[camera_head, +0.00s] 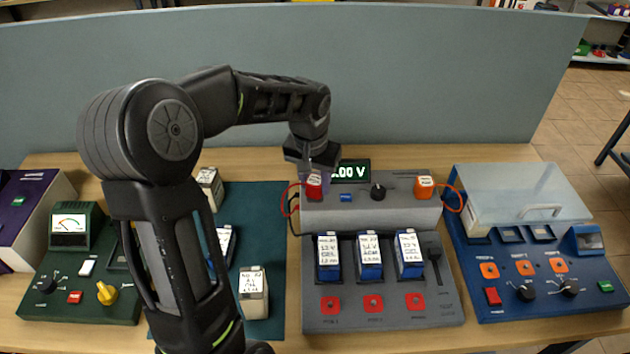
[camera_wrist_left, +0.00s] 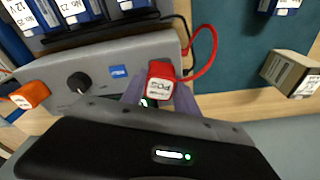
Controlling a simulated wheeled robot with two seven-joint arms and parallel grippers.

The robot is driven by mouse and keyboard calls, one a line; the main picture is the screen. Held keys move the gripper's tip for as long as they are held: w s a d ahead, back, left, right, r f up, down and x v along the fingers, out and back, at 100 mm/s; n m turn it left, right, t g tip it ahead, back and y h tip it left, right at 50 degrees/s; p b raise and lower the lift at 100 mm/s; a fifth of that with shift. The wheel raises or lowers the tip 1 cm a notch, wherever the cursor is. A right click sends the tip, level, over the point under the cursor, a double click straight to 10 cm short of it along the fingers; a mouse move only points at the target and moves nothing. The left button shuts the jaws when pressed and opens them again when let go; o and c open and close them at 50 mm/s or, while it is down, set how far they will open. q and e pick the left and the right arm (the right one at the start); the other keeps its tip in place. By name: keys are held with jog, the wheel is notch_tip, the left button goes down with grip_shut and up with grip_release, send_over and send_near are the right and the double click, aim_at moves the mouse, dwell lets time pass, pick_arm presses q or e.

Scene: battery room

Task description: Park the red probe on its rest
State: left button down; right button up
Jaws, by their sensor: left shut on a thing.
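The red probe (camera_head: 314,187) is at the left end of the raised back part of the grey test unit (camera_head: 330,217). It also shows in the left wrist view (camera_wrist_left: 161,82), with white lettering on its top and a red cable looping off it. My left gripper (camera_head: 316,172) reaches down from above and is shut on the red probe, a finger on each side in the left wrist view (camera_wrist_left: 160,95). The probe's lower end and the rest under it are hidden, so I cannot tell whether it is seated. My right gripper is not in view.
An orange probe (camera_head: 424,187) stands at the unit's right end. Three blue batteries (camera_head: 368,257) stand in the unit's slots. A green meter box (camera_head: 85,300) is at left, a blue charger (camera_head: 540,305) at right. A grey partition (camera_head: 430,80) stands behind the bench.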

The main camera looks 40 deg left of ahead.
aim_at(314, 181)
pick_arm(q)
jog(key=shift+f+b, duration=0.45)
jog(key=shift+f, duration=0.1)
jog(key=c, duration=1.2)
grip_release()
jog(key=shift+r, duration=0.1)
jog(key=shift+s+d+r+p, duration=0.1)
jog(key=shift+s+r+p, duration=0.1)
jog(key=shift+r+p, duration=0.95)
jog(key=shift+s+r+p, duration=0.2)
jog(key=shift+r+p, duration=0.55)
jog(key=shift+r, duration=1.05)
jog(key=shift+s+d+r, duration=0.1)
jog(key=shift+s+r, duration=0.1)
jog(key=shift+r, duration=1)
jog(key=shift+s+r, duration=0.2)
jog(key=shift+r, duration=1)
